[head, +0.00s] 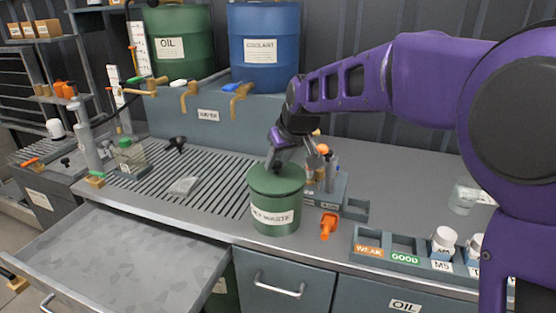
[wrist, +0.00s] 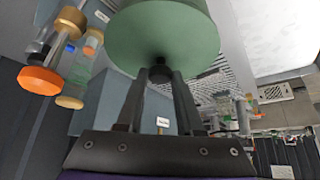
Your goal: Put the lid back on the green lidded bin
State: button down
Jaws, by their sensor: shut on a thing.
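The green lidded bin (head: 274,216), with a waste label, stands upright on the counter near its front edge. Its green lid (head: 262,181) lies level over the bin's mouth. I see no clear gap between lid and rim, but I cannot tell whether it is fully seated. My gripper (head: 278,164) is above the lid, shut on its dark knob. The lid hides the bin's inside.
A rack with bottles (head: 328,182) stands close behind and right of the bin. An orange clip-like item (head: 328,226) lies to its right, near a labelled tray (head: 404,258). A slatted drain area (head: 215,195) lies left. An open drawer (head: 130,255) juts out in front.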

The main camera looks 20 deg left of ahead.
grip_release()
dwell(0.5)
jog(key=shift+r, duration=0.1)
jog(key=shift+r+p, duration=2.7)
jog(key=shift+r, duration=0.7)
grip_shut()
jog(key=shift+f, duration=0.25)
